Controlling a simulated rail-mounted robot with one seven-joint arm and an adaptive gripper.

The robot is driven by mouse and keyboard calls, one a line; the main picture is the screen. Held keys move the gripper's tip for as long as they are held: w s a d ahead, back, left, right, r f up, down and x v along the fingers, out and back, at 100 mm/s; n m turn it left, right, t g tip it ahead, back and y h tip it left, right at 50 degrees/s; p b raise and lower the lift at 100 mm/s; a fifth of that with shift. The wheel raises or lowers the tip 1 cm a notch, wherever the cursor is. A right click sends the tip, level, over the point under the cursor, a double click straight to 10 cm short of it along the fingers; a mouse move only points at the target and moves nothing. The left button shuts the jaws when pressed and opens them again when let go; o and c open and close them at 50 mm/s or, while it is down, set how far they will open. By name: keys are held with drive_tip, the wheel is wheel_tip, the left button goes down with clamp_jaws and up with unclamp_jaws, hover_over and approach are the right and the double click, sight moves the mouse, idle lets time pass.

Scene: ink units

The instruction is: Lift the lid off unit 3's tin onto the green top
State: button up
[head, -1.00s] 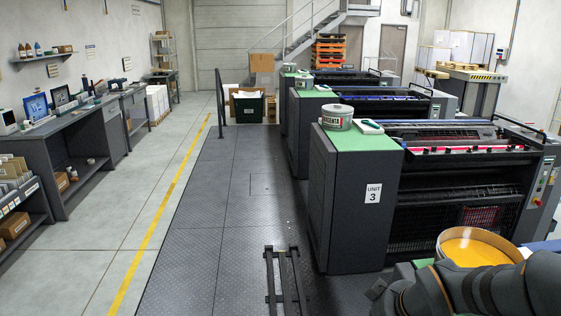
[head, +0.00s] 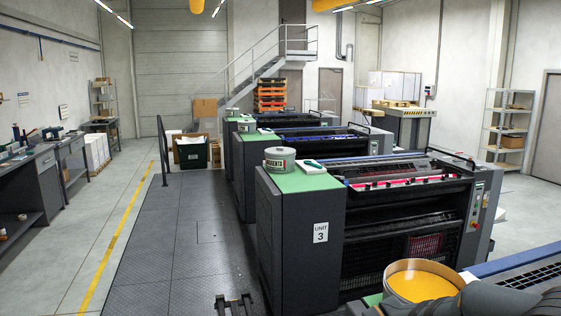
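Unit 3 (head: 302,235) is a dark press unit with a "UNIT 3" label. Its green top (head: 309,182) carries a grey tin (head: 280,161) with a "MAGENTA" label. The tin stands upright near the far left of the top, and its grey lid (head: 280,151) appears to be on it. A small white item with a green part (head: 312,164) lies to the right of the tin.
An open tin of yellow ink (head: 422,281) stands in the foreground at the lower right. Two more units with green tops stand behind unit 3. A workbench (head: 30,190) lines the left wall.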

drive_tip(key=shift+o, duration=0.4)
drive_tip(key=o, duration=0.6)
